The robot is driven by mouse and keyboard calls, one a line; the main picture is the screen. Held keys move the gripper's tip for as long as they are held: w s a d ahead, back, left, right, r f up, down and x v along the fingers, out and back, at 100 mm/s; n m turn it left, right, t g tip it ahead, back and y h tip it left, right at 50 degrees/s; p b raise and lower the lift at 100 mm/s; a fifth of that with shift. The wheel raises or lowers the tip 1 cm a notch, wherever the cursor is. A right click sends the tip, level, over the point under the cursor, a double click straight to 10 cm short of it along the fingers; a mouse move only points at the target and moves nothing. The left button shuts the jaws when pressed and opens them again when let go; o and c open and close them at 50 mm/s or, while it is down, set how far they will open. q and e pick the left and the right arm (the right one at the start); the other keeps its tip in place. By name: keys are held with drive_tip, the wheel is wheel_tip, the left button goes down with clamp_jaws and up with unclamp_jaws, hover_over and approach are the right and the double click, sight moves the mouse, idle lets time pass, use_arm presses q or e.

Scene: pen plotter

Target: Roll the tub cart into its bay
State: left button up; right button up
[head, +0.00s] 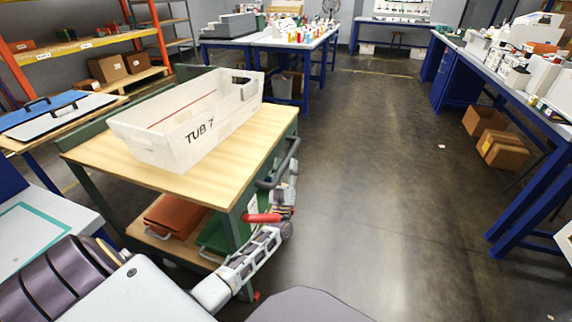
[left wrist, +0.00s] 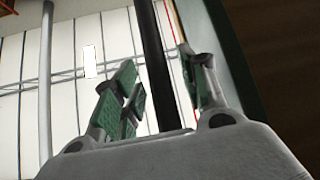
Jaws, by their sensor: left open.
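The tub cart (head: 240,172) has a wooden top and a green frame, and stands at left centre in the head view. A white tub (head: 165,145) marked "TUB 7" sits on it. A dark handle (head: 278,170) runs along the cart's right end. My left gripper (head: 291,172) is at this handle. In the left wrist view my left gripper (left wrist: 165,90) is open, with a dark bar (left wrist: 154,60), apparently the handle, showing between its fingers. Contact cannot be told. A red lever (head: 262,218) sits below the handle. My right gripper is out of view. I cannot make out the bay.
The floor (head: 370,190) right of the cart is clear toward the back. A blue bench (head: 500,90) lines the right side, with cardboard boxes (head: 503,150) beneath. A table (head: 290,40) stands behind the cart, and orange shelving (head: 80,45) at the back left.

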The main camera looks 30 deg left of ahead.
use_arm(q)
drive_tip(key=shift+w+a+r, duration=0.2)
drive_tip(key=shift+w+r, duration=0.25)
clamp_jaws()
